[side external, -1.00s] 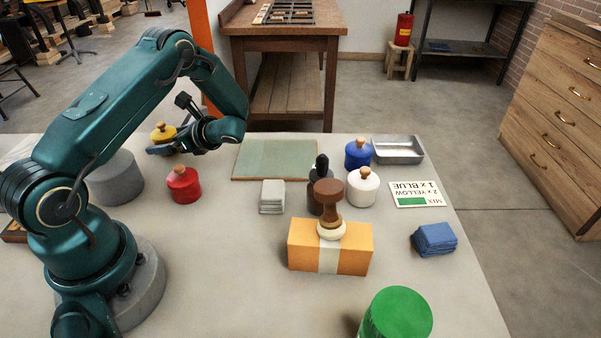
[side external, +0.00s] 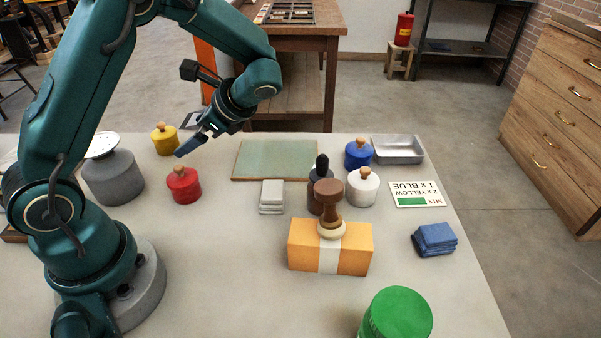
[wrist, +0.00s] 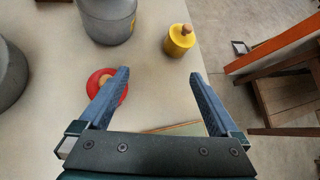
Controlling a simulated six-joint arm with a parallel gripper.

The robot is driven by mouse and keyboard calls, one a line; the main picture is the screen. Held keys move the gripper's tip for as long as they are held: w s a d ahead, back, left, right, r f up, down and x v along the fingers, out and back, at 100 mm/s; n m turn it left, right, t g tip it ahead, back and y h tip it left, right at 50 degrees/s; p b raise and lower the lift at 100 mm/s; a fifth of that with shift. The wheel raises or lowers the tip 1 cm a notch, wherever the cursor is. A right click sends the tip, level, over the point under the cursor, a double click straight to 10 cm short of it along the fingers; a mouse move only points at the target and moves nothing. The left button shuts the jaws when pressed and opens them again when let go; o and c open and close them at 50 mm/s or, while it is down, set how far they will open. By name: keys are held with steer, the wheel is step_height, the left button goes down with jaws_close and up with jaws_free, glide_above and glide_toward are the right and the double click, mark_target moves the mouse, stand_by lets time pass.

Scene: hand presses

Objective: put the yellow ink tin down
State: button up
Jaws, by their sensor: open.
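The yellow ink tin (side external: 165,141) stands upright on the table near its back edge, its wooden knob on top. In the wrist view the yellow tin (wrist: 180,41) stands beyond my fingertips, with nothing touching it. My gripper (side external: 182,150) is open and empty, in the air to the right of the yellow tin. In the wrist view my gripper (wrist: 160,74) has its two blue fingers wide apart with only table between them. The red tin (side external: 183,186) stands in front of the yellow one; it shows partly behind the left finger in the wrist view (wrist: 101,84).
A grey canister (side external: 114,178) stands left of the red tin. A green mat (side external: 275,160) lies to the right. Blue (side external: 358,154) and white (side external: 362,187) tins, a recipe card (side external: 417,195) and a metal tray (side external: 398,150) are farther right. An orange box (side external: 304,245) stands in front.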

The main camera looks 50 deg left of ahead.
steer(key=s+d+r+n+t+h, duration=0.3)
steer(key=s+d+n+t+h, duration=0.1)
steer(key=d, duration=0.4)
steer(key=s+d+r+n+t+h, duration=0.4)
steer(key=d+n+t+h, duration=0.1)
steer(key=d, duration=0.4)
steer(key=shift+d+r+n+h, duration=0.25)
steer(key=shift+r+n+h, duration=0.05)
steer(key=shift+n, duration=0.5)
steer(key=shift+o, duration=0.2)
